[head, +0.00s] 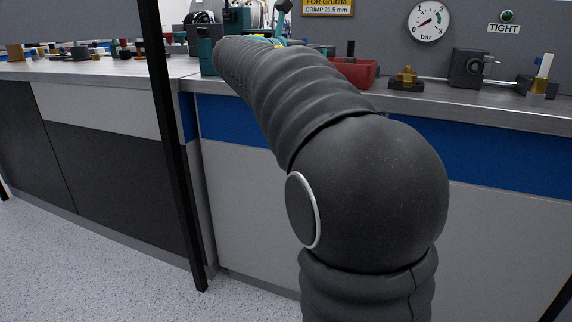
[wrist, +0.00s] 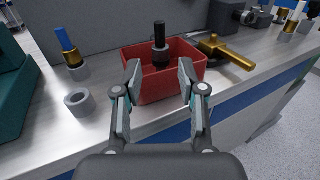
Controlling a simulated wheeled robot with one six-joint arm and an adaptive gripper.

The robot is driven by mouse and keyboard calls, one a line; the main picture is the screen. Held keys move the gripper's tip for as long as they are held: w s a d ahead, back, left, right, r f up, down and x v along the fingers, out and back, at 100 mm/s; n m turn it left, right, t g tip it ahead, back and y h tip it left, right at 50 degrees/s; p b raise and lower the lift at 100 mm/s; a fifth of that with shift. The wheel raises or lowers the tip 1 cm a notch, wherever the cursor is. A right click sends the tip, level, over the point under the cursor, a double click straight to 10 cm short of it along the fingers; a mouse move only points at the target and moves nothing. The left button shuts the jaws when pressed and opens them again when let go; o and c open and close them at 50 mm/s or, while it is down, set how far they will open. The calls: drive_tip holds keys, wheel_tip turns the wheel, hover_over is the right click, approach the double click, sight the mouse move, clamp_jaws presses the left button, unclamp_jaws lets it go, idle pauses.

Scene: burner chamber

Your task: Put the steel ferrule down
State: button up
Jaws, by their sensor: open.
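A short grey metal ring, which looks like the steel ferrule (wrist: 79,103), lies flat on the bench left of the red tray in the wrist view. My gripper (wrist: 160,74) is open, its fingers wide apart with nothing held between them. The fingertips appear in front of or over the red tray (wrist: 151,95), to the right of the ring; their height is unclear. A black-handled piece with a grey collar (wrist: 160,50) stands in the tray, seen between the fingertips. In the head view my own arm hides the gripper and the ring.
A blue-and-brass piece (wrist: 67,46) stands behind the ring. A brass fitting (wrist: 226,50) lies right of the tray. A teal machine (wrist: 12,95) is at the left. The pressure gauge (head: 429,22) hangs on the back wall. The bench front is mostly clear.

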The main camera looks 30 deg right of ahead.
drive_tip(key=s+a+f+m+y, duration=0.5)
drive_tip(key=s+a+f+m, duration=0.2)
drive_tip(key=f, duration=0.4)
drive_tip(key=s+a+f+m+y, duration=0.6)
drive_tip(key=s+a+f+m, duration=0.1)
drive_tip(key=s+a+f, duration=0.3)
drive_tip(key=s+a+f+m+t+y, duration=0.1)
drive_tip(key=s+a+f+m+y, duration=0.5)
drive_tip(key=f, duration=0.8)
drive_tip(key=s+a+m, duration=0.1)
drive_tip(key=s+a, duration=0.2)
drive_tip(key=s, duration=0.2)
drive_tip(key=shift+a, duration=0.15)
drive_tip(key=shift+r, duration=0.1)
wheel_tip(320, 180, up, 4)
drive_tip(key=p, duration=0.3)
drive_tip(key=shift+f+p, duration=0.2)
drive_tip(key=shift+p, duration=0.15)
